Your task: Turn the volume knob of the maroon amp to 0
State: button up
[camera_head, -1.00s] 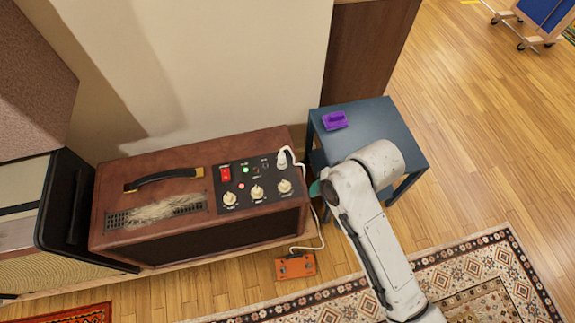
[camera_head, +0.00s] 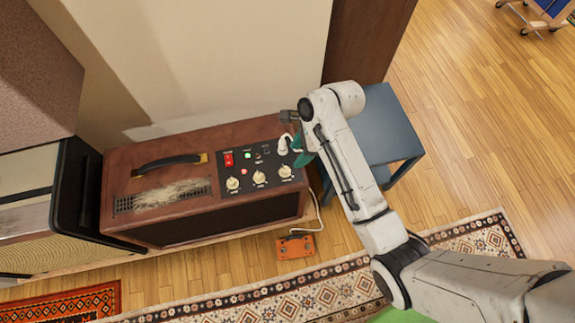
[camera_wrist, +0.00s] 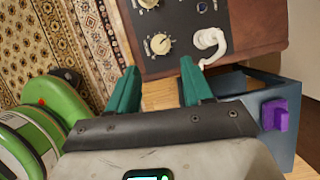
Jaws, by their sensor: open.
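The maroon amp (camera_head: 130,215) stands on the left, with a black control panel (camera_head: 245,195) on its top right. Three cream knobs sit in a row: left (camera_head: 233,183), middle (camera_head: 259,178) and right (camera_head: 285,171). Their labels are too small to read, so I cannot tell which is volume. My gripper (camera_wrist: 160,88) is open and empty, its teal fingers pointing at the panel in the wrist view. One knob (camera_wrist: 160,43) lies just beyond the gap between the fingertips, apart from them. In the head view my arm hides part of the gripper, at the amp's right end.
A white plug (camera_wrist: 209,43) stands up from the panel near the knobs. A blue-grey side table (camera_head: 390,130) is right of the amp, bearing a purple object (camera_wrist: 275,113). An orange pedal (camera_head: 295,247) lies on the floor in front. A dark amp stands at left.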

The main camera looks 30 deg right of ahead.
aim_at(286, 169)
jog(key=b+x, duration=0.2)
jog(key=x, duration=0.7)
jog(key=shift+d, duration=0.1)
grip_shut()
